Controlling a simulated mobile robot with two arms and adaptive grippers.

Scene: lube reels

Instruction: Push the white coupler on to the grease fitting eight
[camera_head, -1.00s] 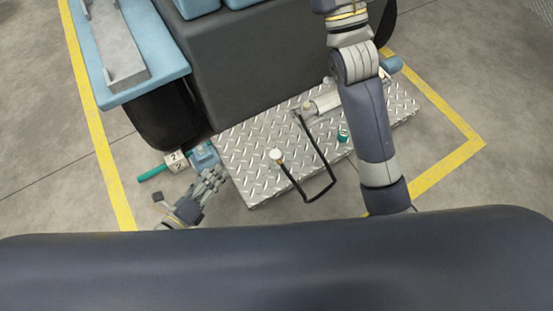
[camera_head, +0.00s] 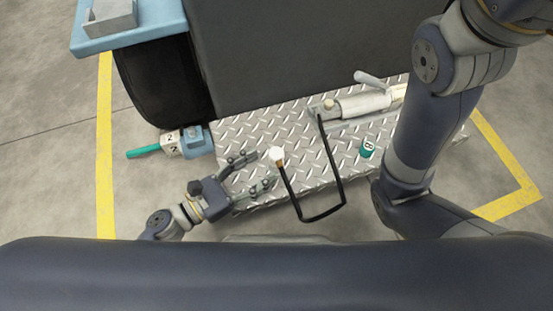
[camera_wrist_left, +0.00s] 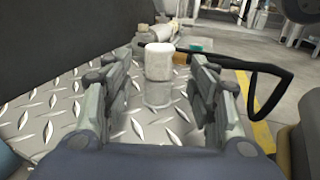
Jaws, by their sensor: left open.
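The white coupler (camera_head: 276,153) is at the near end of a black hose (camera_head: 318,218), above the tread plate. In the left wrist view the coupler (camera_wrist_left: 159,57) sits on top of a short grey post (camera_wrist_left: 158,92). My left gripper (camera_head: 264,171) is open, just left of the coupler. In the left wrist view the coupler shows ahead between the spread fingers, with no clear contact. A green fitting marked 8 (camera_head: 367,148) stands on the plate right of the hose. My right arm crosses the right side; its gripper is out of view.
The tread plate (camera_head: 240,128) lies beside a dark machine body (camera_head: 290,50). A white block marked 2 (camera_head: 172,144) with a teal rod (camera_head: 144,151) is at the left. The hose loops over the plate's front edge.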

